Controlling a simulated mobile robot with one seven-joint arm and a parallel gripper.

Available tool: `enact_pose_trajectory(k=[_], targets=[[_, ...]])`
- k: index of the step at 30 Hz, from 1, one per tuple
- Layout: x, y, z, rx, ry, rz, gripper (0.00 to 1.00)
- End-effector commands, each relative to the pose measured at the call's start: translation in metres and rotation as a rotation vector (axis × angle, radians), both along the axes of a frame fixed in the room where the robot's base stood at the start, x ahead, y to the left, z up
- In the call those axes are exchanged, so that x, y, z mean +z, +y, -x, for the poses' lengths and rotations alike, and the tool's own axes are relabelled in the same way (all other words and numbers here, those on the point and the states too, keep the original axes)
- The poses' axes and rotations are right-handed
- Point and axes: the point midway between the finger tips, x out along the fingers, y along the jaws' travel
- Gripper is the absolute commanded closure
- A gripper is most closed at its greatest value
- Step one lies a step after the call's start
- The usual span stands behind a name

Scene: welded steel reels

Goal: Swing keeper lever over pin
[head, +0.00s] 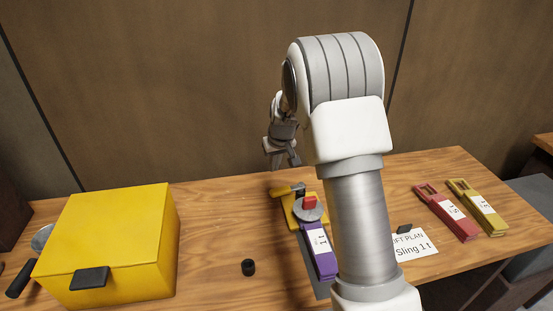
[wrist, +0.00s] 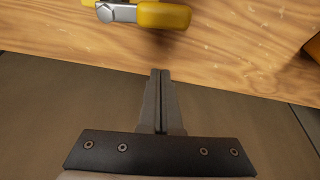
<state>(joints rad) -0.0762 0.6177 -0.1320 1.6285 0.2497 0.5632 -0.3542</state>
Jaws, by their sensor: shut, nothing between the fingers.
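The keeper lever's yellow handle (head: 281,191) lies over a yellow fixture (head: 291,217) at the middle of the bench. In the wrist view, the yellow grip (wrist: 165,15) and its grey metal end (wrist: 117,12) show at the top edge. A grey disc (head: 312,214) with a red block (head: 309,202) on it sits beside the lever. I cannot make out the pin clearly. My gripper (head: 282,165) is above and behind the fixture, apart from the lever. In the wrist view, its fingers (wrist: 160,73) are shut together and empty.
A purple sling (head: 319,251) runs from the fixture toward the front. A yellow box (head: 110,235) stands left, with a small black cylinder (head: 248,267) to its right. Red (head: 447,212) and yellow (head: 477,207) slings and a card (head: 415,244) lie right.

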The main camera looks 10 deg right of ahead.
Motion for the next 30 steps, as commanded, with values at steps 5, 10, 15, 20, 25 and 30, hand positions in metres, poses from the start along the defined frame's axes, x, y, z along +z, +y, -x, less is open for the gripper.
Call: enact_pose_trajectory(k=[5, 10, 15, 20, 25, 30], targets=[[-0.036, 0.002, -0.012, -0.002, 0.004, 0.0, 1.0], [-0.037, -0.001, 0.009, -0.003, 0.0, -0.001, 1.0], [-0.04, -0.004, 0.022, -0.002, -0.001, -0.001, 1.0], [-0.041, -0.004, 0.027, -0.002, 0.0, -0.001, 1.0], [-0.041, -0.004, 0.027, -0.002, 0.0, -0.001, 1.0], [-0.041, -0.004, 0.027, -0.001, 0.0, -0.001, 1.0]])
